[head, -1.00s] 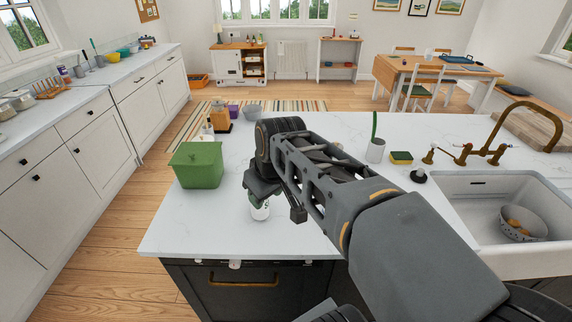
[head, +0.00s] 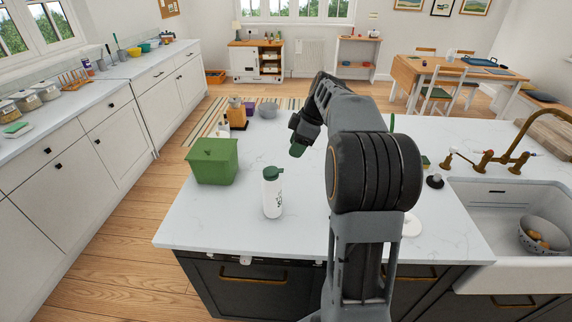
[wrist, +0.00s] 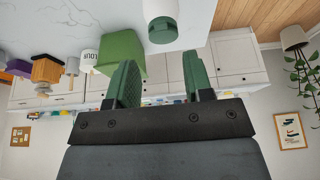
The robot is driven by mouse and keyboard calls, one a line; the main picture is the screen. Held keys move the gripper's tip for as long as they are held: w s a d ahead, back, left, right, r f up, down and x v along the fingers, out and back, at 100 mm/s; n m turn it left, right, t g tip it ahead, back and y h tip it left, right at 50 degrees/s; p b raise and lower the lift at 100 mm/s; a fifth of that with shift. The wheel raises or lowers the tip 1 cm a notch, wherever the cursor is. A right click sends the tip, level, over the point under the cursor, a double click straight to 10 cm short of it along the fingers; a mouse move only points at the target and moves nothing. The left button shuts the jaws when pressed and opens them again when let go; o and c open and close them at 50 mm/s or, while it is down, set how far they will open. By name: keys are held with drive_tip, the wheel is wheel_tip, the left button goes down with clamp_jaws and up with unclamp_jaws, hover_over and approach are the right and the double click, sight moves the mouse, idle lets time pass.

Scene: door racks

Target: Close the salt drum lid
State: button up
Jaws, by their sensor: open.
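A white drum with a green top (head: 272,196), which I take as the salt drum, stands upright on the white island counter (head: 215,227). The drum also shows upside down at the top of the wrist view (wrist: 162,20). My gripper (head: 297,150) is above the counter, up and to the right of the drum in the head view, apart from it. In the wrist view its two green fingers (wrist: 160,78) are spread with nothing between them.
A green lidded bin (head: 213,162) stands left of the drum. A white disc (head: 411,225) lies to the right, before the sink (head: 490,220). The counter's front left is clear.

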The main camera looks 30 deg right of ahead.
sight(273, 171)
drive_tip(key=p+x, duration=0.1)
drive_tip(key=x, duration=0.7)
drive_tip(key=shift+a+f, duration=0.1)
drive_tip(key=shift+f, duration=0.05)
drive_tip(key=shift+c, duration=0.4)
clamp_jaws()
drive_tip(key=f+t+y+b, duration=0.1)
drive_tip(key=b, duration=0.4)
drive_tip(key=shift+s+f+y, duration=0.1)
drive_tip(key=shift+f+y, duration=0.2)
drive_tip(key=shift+r, duration=0.15)
